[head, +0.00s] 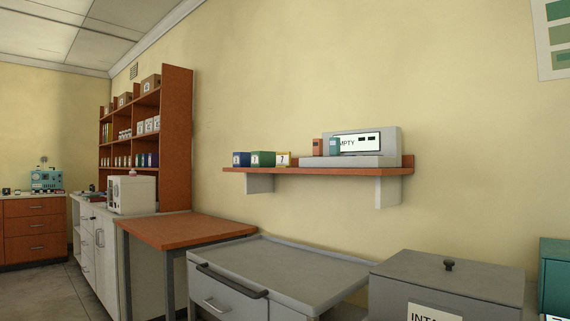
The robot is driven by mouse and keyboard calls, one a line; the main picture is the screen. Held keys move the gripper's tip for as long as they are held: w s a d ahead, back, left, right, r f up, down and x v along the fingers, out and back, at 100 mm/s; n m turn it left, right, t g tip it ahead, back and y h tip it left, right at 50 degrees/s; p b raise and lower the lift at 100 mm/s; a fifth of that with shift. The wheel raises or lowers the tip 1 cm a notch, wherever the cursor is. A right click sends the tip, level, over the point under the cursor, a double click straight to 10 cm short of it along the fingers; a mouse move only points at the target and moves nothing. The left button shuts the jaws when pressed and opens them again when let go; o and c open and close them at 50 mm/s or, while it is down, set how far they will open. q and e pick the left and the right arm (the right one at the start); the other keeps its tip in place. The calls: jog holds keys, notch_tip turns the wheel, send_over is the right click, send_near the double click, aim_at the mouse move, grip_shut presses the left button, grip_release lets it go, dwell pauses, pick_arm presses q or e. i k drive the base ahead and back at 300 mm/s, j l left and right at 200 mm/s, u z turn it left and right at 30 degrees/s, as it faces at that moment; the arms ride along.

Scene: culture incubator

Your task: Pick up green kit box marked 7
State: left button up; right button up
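The green box carries a small light mark, too small to read. Neither of my grippers is in view.
On the shelf's right stands a grey device (365,146) with a display reading "EMPTY", partly covered by small reddish and teal items. Below are a grey cart (290,265), a lidded grey bin (445,275) and a wooden table (185,231). A tall bookcase (176,130) stands left.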

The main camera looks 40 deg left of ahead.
aim_at(259, 159)
jog(key=i+j+z, duration=0.2)
jog(key=j, duration=0.95)
jog(key=j+z, duration=0.25)
jog(key=j, duration=0.85)
